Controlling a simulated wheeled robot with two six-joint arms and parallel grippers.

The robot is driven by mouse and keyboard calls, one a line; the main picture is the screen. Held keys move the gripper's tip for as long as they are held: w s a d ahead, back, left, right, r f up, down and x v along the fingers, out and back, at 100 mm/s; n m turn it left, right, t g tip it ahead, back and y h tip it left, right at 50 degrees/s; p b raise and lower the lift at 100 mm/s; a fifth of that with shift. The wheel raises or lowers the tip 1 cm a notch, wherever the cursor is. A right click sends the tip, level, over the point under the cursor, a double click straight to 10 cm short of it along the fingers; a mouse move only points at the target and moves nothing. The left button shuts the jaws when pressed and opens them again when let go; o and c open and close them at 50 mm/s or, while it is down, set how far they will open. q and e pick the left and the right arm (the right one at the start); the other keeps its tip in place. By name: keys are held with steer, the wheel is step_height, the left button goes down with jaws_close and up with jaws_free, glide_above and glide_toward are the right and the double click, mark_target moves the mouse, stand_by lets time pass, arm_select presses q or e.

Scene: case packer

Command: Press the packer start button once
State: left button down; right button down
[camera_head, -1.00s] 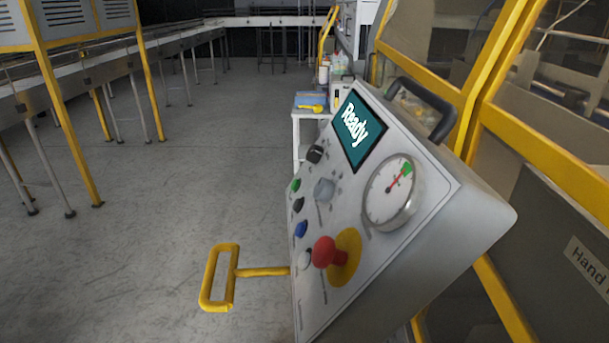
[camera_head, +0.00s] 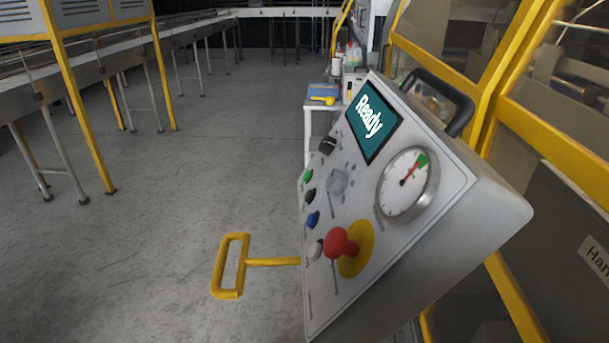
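The packer's control panel (camera_head: 322,287) stands tilted right of centre. Its screen (camera_head: 374,122) reads "Ready". A column of buttons runs down its left edge: a green button (camera_head: 307,175), a black button (camera_head: 310,195), a blue button (camera_head: 313,219) and a white button (camera_head: 315,249). The small labels beside them are too small to read. A red mushroom knob (camera_head: 338,243) on a yellow disc sits to their right. A black knob (camera_head: 328,145), a grey knob (camera_head: 337,182) and a dial gauge (camera_head: 407,184) are also on the panel. Neither of my grippers is in view.
A yellow handle (camera_head: 231,266) sticks out left of the panel at its lower side. Yellow-framed machine guarding (camera_head: 545,130) stands behind it at the right. A small white table (camera_head: 309,126) with items is beyond. Conveyors line the left; the grey floor (camera_head: 190,200) between is clear.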

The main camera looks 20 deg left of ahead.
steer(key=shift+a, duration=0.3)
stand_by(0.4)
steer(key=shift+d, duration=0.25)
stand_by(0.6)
